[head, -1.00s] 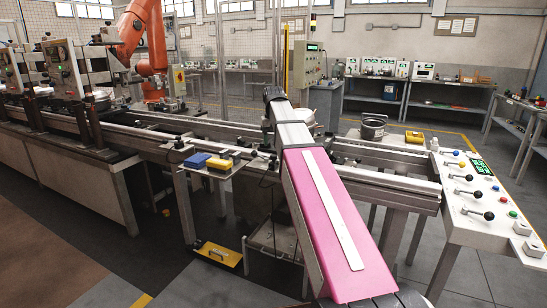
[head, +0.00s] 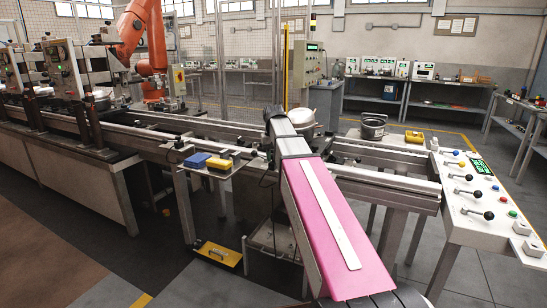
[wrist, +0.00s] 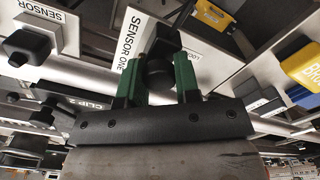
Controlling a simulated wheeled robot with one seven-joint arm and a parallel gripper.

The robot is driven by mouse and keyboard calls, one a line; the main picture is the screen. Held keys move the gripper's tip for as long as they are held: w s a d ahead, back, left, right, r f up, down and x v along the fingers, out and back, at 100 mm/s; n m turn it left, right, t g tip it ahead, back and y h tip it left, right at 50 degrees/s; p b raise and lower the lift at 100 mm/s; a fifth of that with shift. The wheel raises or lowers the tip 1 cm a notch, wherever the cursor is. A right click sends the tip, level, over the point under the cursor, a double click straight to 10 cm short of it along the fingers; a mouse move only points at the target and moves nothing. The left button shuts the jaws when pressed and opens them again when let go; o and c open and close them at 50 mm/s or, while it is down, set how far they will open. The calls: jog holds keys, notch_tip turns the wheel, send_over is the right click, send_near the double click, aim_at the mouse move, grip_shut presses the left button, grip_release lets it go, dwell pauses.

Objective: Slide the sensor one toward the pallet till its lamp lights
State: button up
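In the wrist view, my gripper (wrist: 158,88) has its two green fingers on either side of a dark rounded knob (wrist: 159,72). Whether the fingers press on the knob or leave a small gap, I cannot tell. A white plate marked SENSOR ONE (wrist: 131,36) lies right beside the left finger. In the head view, my arm hides the gripper and this sensor. A pale round compressor (head: 299,117) shows partly behind my arm at the conveyor; its pallet is mostly hidden. I cannot make out the sensor's lamp in either view.
In the wrist view, another plate marked SENSOR (wrist: 45,14) is at top left, a CLIP 2 label (wrist: 84,101) at left and a yellow box (wrist: 302,66) at right. The head view shows conveyor rails (head: 385,183) and a lever panel (head: 485,205) at right.

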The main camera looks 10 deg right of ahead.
grip_shut()
jog(key=shift+w+d, duration=0.25)
jog(key=shift+w, duration=0.15)
jog(key=o, duration=0.8)
grip_release()
jog(key=shift+r, duration=0.15)
notch_tip(320, 180, up, 11)
jog(key=shift+f, duration=0.2)
jog(key=shift+s, duration=0.1)
